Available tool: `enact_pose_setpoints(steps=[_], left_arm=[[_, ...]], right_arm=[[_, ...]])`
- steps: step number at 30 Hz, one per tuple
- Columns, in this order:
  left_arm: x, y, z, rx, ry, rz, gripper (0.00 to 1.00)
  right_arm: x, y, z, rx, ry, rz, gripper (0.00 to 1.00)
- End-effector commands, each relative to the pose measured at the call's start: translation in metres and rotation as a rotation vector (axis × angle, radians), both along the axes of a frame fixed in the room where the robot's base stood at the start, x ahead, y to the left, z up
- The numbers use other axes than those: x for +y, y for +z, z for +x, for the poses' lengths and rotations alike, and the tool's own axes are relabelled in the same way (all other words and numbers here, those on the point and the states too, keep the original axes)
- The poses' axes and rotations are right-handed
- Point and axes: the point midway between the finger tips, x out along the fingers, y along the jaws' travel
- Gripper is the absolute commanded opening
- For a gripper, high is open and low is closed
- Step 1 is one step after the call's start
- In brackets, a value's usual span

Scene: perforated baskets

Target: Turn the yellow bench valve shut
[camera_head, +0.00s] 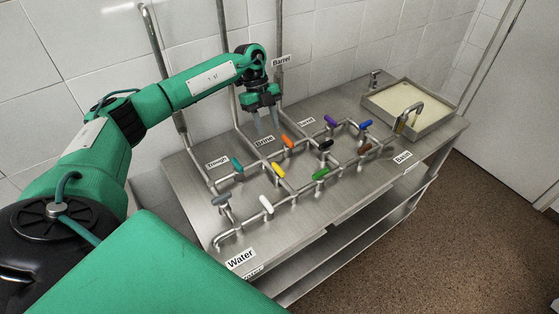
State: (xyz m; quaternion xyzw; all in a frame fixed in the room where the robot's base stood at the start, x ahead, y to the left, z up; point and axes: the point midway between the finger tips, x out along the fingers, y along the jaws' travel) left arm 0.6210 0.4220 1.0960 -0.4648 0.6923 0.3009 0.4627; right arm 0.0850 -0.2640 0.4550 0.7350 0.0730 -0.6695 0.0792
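The yellow valve handle (278,170) sits on the pipework in the middle of the metal bench, between the white and orange handles. My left gripper (266,127) hangs over the back of the bench with its fingers pointing down, behind and a little left of the yellow handle in the picture. Its two fingers look apart, with nothing visible between them. It appears clear of the yellow handle. My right gripper is not in view.
Close handles are orange (288,142), teal (237,164), white (266,204) and green (321,173). A basin (447,121) with a tap is at the bench's right end. Vertical pipes (225,55) rise along the tiled wall behind my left arm. Space above the front pipes is clear.

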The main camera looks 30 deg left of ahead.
Motion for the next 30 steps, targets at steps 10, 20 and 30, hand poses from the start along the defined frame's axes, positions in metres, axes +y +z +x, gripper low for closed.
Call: enact_pose_setpoints(steps=[10,20,30], left_arm=[[-0.010,-0.034,-0.008,0.018,0.005,0.014,0.37],[-0.035,-0.097,-0.019,0.016,0.005,0.012,0.37],[-0.044,-0.126,-0.022,0.012,0.005,0.013,0.37]], right_arm=[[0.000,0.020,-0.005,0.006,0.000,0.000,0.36],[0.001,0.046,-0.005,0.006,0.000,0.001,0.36],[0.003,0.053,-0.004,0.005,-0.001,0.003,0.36]])
